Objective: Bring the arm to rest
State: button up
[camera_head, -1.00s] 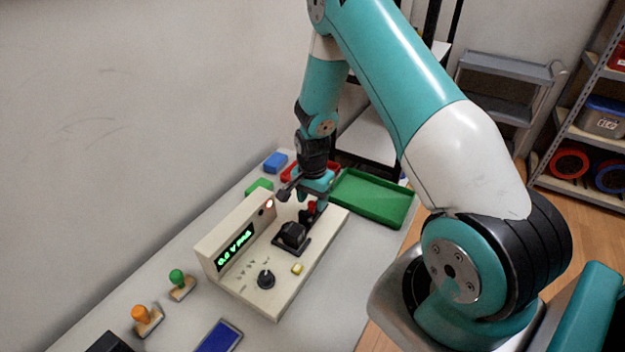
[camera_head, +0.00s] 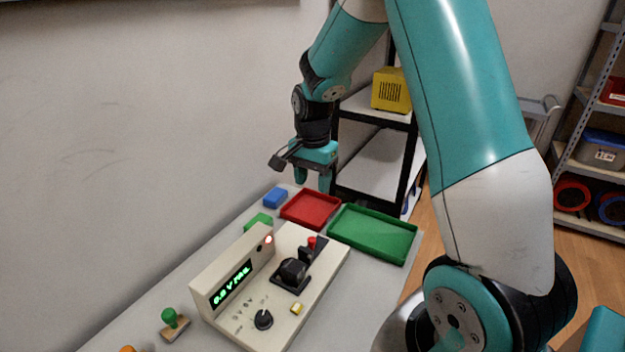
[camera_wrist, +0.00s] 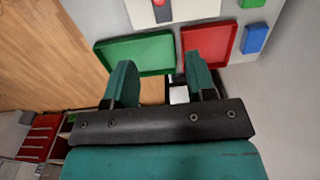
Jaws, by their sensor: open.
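My gripper (camera_head: 312,184) is raised above the far end of the table, over the area by the red tray (camera_head: 311,209). Its two teal fingers are apart with nothing between them. In the wrist view my gripper (camera_wrist: 160,85) also shows open and empty, with the red tray (camera_wrist: 211,42) and the green tray (camera_wrist: 134,54) beyond the fingertips. The arm is bent, with its forearm reaching down to the gripper.
A cream panel device (camera_head: 268,285) with a lit green display, a black knob and a red-tipped part stands on the table. A green tray (camera_head: 374,233), a blue block (camera_head: 275,198) and a green-handled stamp (camera_head: 172,323) are near. A black rack (camera_head: 375,175) stands behind.

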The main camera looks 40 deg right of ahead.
dwell(0.4)
jog(key=s+a+r+n+y, duration=0.1)
jog(key=s+a+r+n, duration=0.35)
jog(key=a, duration=0.25)
jog(key=s+a+r+n+y, duration=0.1)
jog(key=s+a+r+n, duration=0.3)
jog(key=a, duration=0.4)
jog(key=s+a+r+n+y, duration=0.1)
jog(key=s+a+r+n, duration=0.1)
jog(key=s+a+n, duration=0.2)
jog(key=s+a+r+n+y, duration=0.1)
jog(key=s+a+r+n, duration=0.1)
jog(key=s+a+n, duration=0.3)
jog(key=s+n, duration=0.3)
jog(key=s, duration=0.2)
jog(key=shift+s+a+n, duration=0.25)
jog(key=shift+s+n, duration=0.05)
jog(key=shift+n, duration=0.05)
jog(key=shift+r, duration=0.1)
dwell(0.4)
